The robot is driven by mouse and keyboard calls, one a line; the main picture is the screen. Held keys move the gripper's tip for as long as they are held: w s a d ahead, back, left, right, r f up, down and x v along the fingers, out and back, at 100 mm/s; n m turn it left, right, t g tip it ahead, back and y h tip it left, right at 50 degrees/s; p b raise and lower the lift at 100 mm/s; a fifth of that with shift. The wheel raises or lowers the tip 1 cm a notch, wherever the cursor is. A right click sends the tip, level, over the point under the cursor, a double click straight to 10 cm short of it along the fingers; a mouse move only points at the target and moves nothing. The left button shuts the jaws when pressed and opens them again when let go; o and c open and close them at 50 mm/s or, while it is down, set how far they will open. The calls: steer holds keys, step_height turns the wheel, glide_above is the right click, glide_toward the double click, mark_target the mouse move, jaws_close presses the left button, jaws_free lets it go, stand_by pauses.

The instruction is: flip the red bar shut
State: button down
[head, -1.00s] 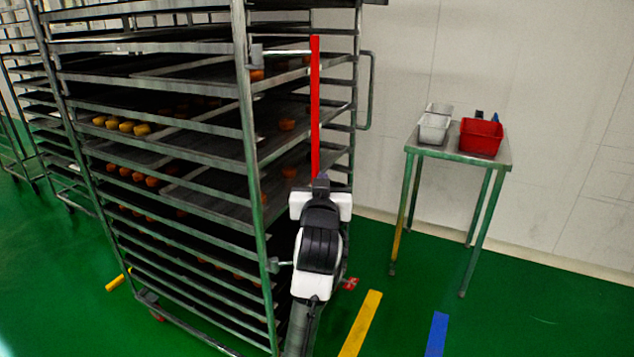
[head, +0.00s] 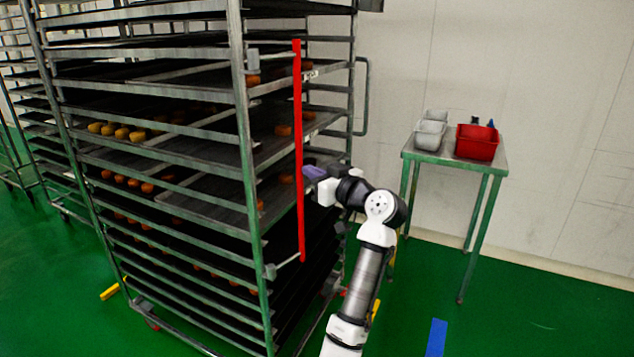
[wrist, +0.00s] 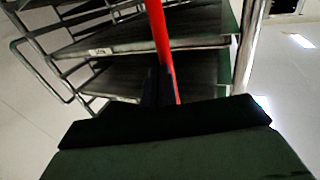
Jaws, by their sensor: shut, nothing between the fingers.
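The red bar (head: 298,150) stands upright in front of the rack's open right-hand side, carried by a short arm at its top and another near its bottom. It stands out from the near green post (head: 246,150). My gripper (head: 308,172) is shut and empty, on the right of the bar at about its middle height, with its tip very close to it. I cannot tell whether they touch. In the wrist view the bar (wrist: 160,35) runs down to the dark fingers (wrist: 165,95), which hide its lower part.
The tall rack holds several trays (head: 205,185) with small orange-brown pieces. A metal table (head: 455,160) with a red bin (head: 477,142) and grey bins (head: 430,134) stands at the right by the wall. Green floor lies open at the front right.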

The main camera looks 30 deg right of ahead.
steer(key=shift+n+g+y, duration=0.3)
steer(key=shift+n+y, duration=0.3)
steer(key=shift+y, duration=0.3)
steer(key=shift+d+b+x, duration=0.2)
steer(key=shift+b+x, duration=0.25)
steer(key=shift+x, duration=0.65)
steer(key=shift+d+b+x, duration=0.15)
steer(key=shift+b+x, duration=0.25)
steer(key=shift+x, duration=0.65)
steer(key=shift+w, duration=0.2)
steer(key=shift+s+f, duration=0.1)
